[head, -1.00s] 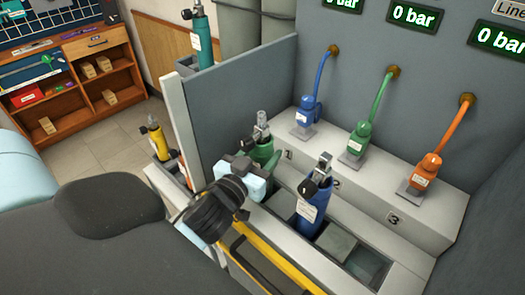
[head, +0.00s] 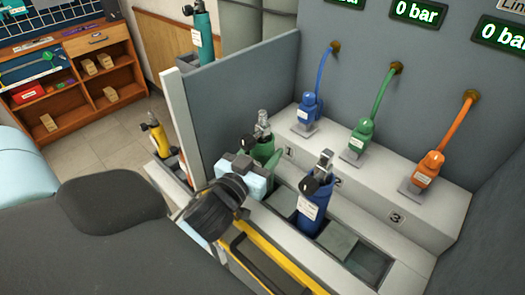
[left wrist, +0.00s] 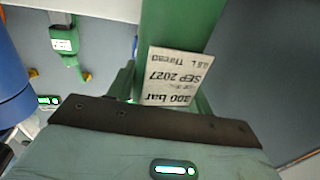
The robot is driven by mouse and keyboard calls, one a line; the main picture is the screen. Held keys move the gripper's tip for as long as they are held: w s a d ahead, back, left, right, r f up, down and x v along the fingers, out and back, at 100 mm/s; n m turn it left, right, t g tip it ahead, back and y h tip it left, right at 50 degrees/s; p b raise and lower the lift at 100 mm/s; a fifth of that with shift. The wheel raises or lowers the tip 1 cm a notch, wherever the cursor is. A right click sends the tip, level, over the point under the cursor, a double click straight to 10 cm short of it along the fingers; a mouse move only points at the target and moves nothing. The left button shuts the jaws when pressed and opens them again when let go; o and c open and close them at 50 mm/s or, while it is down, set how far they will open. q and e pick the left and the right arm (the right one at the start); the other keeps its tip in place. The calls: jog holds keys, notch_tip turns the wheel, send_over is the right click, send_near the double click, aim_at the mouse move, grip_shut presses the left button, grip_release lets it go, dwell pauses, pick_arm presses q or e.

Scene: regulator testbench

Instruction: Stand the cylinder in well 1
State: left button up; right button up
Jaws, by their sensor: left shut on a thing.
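The green cylinder (head: 267,151) stands about upright at the left end of the row of wells, left of the number 1 mark. My left gripper (head: 257,172) is shut on it from the front. In the left wrist view the cylinder (left wrist: 178,30) rises between the fingers, with its white label (left wrist: 174,76) facing the camera. The gripper hides the cylinder's base and well 1, so I cannot tell whether it rests on the well floor. My right gripper is in neither current view.
A blue cylinder (head: 314,208) stands close by at well 2. The well by number 3 (head: 368,264) is empty. A grey partition (head: 240,100) rises to the left. Blue (head: 309,106), green (head: 361,136) and orange (head: 428,170) hose connectors sit on the ledge behind.

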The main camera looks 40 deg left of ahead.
pick_arm(q)
jog(key=shift+f, duration=0.2)
dwell(0.6)
jog(key=o, duration=1.1)
jog(key=shift+o, duration=0.8)
jog(key=shift+f, duration=0.3)
jog(key=s+d+b, duration=0.1)
jog(key=s, duration=0.6)
jog(key=shift+s+r+b, duration=0.2)
jog(key=shift+s+b, duration=0.1)
jog(key=shift+s, duration=0.1)
